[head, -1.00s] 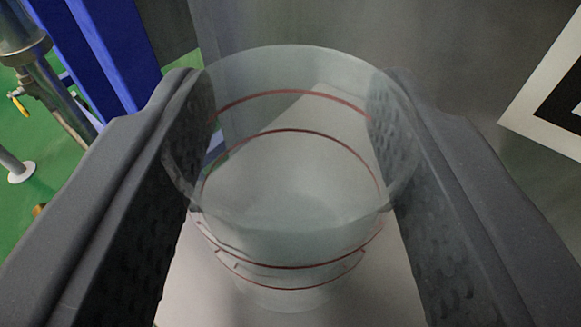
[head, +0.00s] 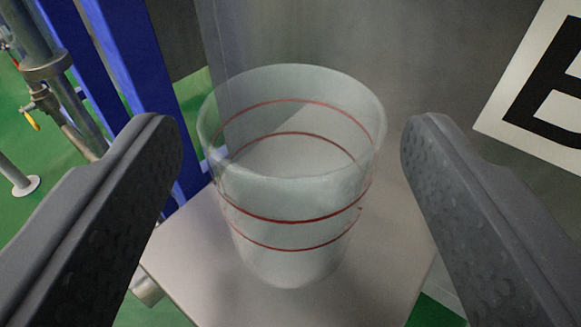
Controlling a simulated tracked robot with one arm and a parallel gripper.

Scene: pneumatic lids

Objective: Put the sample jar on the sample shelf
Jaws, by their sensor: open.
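The sample jar (head: 295,205) is a clear, open-topped cup with two red rings around it. It stands upright on a pale flat shelf (head: 195,265), which I take to be the sample shelf. My gripper (head: 290,140) is open, with one dark textured finger on each side of the jar. There is a visible gap between each finger and the jar. The fingertips are level with the jar's upper part in the picture. The jar's base shows on the shelf surface.
A grey metal wall (head: 430,60) rises behind the shelf and carries a white sign with a black letter (head: 545,85) at right. Blue uprights (head: 105,60) and metal pipes (head: 45,65) stand at left above a green floor (head: 40,160). The shelf edges drop off at both sides.

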